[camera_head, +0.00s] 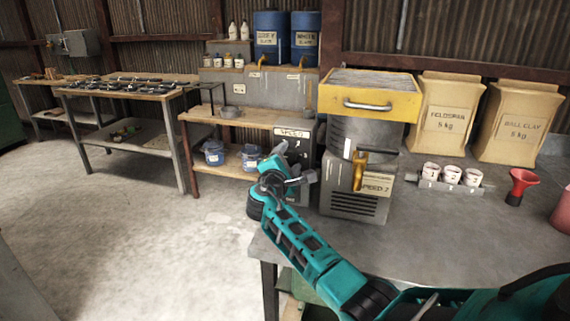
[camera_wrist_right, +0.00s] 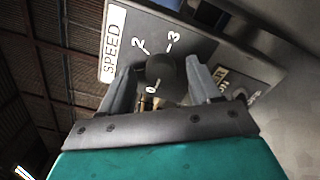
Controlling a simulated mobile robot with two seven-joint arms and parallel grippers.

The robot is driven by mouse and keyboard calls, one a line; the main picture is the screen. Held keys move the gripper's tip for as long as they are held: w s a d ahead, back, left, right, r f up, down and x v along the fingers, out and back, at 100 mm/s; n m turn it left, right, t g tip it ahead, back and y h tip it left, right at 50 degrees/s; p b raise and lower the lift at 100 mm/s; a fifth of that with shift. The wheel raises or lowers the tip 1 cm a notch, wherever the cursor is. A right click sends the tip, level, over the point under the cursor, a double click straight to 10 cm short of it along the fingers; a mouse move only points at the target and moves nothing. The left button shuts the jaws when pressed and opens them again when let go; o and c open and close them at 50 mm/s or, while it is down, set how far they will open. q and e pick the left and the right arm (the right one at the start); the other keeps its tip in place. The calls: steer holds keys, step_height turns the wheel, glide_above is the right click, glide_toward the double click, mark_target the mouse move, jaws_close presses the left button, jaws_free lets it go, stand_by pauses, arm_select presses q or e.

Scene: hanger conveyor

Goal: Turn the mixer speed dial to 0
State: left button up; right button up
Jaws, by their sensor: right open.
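The speed dial (camera_wrist_right: 161,68) is a round black knob on a grey panel, seen in the right wrist view. The panel has a white SPEED label (camera_wrist_right: 113,44) and white numbers 0, 2 and 3 around the knob. My right gripper (camera_wrist_right: 164,80) is open, with one finger on each side of the dial. I cannot tell whether the fingers touch it, or which number the dial points to. In the head view my right gripper (camera_head: 304,175) is in front of the SPEED panel (camera_head: 293,134), and the dial is not clear there. My left gripper is not in view.
Feldspar (camera_head: 445,116) and ball clay (camera_head: 521,124) bags, a cup rack (camera_head: 450,184) and a red funnel (camera_head: 520,185) are on the grey worktop. The floor at left is clear.

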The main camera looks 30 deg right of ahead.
steer(key=v, duration=1.2)
steer(key=shift+s+a, duration=0.3)
steer(key=s+a+f+m+g+y, duration=0.1)
steer(key=s+f+m+g+y, duration=0.45)
steer(key=s+f, duration=0.9)
steer(key=s+a+f+m+g+y, duration=0.1)
steer(key=s+a+m+y, duration=0.25)
steer(key=s, duration=0.55)
steer(key=s+a+f+m+g+y, duration=0.1)
steer(key=s+a+m+g+y, duration=0.15)
steer(key=s+a+y, duration=0.45)
steer(key=w+a+f+t, duration=0.1)
steer(key=w+f+t, duration=0.4)
steer(key=f+t, duration=0.3)
steer(key=shift+w+f, duration=0.15)
steer(key=shift+f, duration=0.25)
